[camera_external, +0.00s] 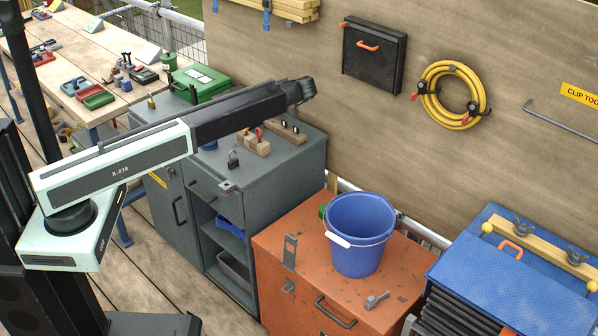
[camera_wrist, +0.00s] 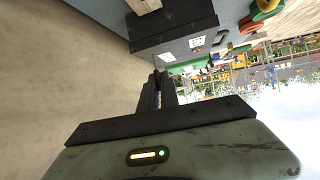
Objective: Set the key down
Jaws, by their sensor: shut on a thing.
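My gripper (camera_external: 301,92) is at the end of the outstretched arm, in the air above the back of the grey cabinet (camera_external: 200,180). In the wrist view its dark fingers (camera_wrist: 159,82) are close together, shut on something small. The key between them is too hidden to make out in either view. Wooden blocks (camera_external: 256,147) with small red and black pieces in them stand on the cabinet top below the arm. A dark padlock (camera_external: 233,159) stands near the cabinet's front edge, and a brass padlock (camera_external: 151,103) at its left end.
A green box (camera_external: 200,82) stands at the cabinet's back left. A blue bucket (camera_external: 360,235) stands on the orange chest (camera_external: 275,240) to the right. The plywood wall (camera_external: 420,150) rises behind, with a black case (camera_external: 373,65) and a yellow hose (camera_external: 447,95).

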